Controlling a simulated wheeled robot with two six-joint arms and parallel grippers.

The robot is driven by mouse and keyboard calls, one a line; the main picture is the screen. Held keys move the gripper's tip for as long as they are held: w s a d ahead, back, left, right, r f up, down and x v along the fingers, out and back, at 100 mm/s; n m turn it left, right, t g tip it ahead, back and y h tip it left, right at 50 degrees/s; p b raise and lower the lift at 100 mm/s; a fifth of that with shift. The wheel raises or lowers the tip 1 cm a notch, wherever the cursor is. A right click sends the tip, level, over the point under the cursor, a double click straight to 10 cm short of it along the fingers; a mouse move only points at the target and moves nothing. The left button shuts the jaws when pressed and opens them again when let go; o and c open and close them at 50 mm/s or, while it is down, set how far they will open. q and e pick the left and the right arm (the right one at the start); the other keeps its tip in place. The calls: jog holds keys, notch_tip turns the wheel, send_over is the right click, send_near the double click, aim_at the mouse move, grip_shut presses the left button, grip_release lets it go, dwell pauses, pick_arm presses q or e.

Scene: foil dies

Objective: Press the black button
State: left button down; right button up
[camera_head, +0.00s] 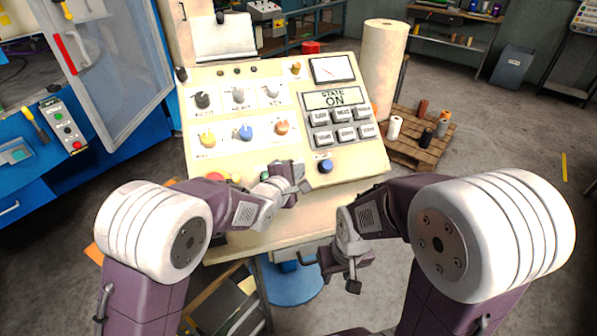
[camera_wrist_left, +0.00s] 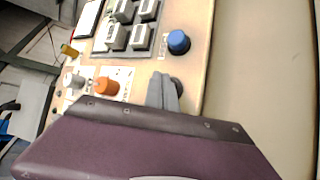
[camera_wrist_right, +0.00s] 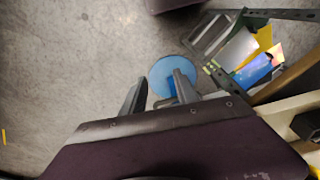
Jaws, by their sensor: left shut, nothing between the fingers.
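The cream control panel (camera_head: 255,155) faces me on a stand. My left gripper (camera_head: 298,180) is over its lower edge, left of the blue button (camera_head: 325,166), and hides part of the bottom button row. In the left wrist view its fingers (camera_wrist_left: 164,88) are shut and empty. A dark round shape (camera_wrist_left: 178,87), which looks like the black button, shows partly behind the fingertips. I cannot tell whether they touch it. The blue button (camera_wrist_left: 178,42) is nearby and clear of the fingers. My right gripper (camera_head: 350,275) hangs below the panel; in its wrist view the fingers (camera_wrist_right: 158,85) are open and empty.
Red and yellow buttons sit left of my left gripper on the panel. Knobs and the grey keypad (camera_head: 340,125) are above it. The display reads "STATE ON". A pallet (camera_head: 410,150) with spools stands to the right. A blue round base (camera_wrist_right: 172,75) lies beneath my right gripper.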

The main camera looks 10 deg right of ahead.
pick_arm(q)
jog(key=shift+w+f+b, duration=0.25)
jog(key=shift+f+b, duration=0.1)
jog(key=shift+f, duration=0.1)
dwell(0.8)
jog(key=shift+r, duration=0.1)
jog(key=shift+s+r+p, duration=0.4)
jog(key=shift+s+r, duration=0.1)
jog(key=shift+r, duration=0.2)
jog(key=s+r+p, duration=0.1)
jog(key=r, duration=0.1)
jog(key=s+r+p, duration=0.1)
jog(key=s+r, duration=0.1)
jog(key=shift+d, duration=0.1)
dwell(0.4)
jog(key=shift+w, duration=0.1)
dwell(0.4)
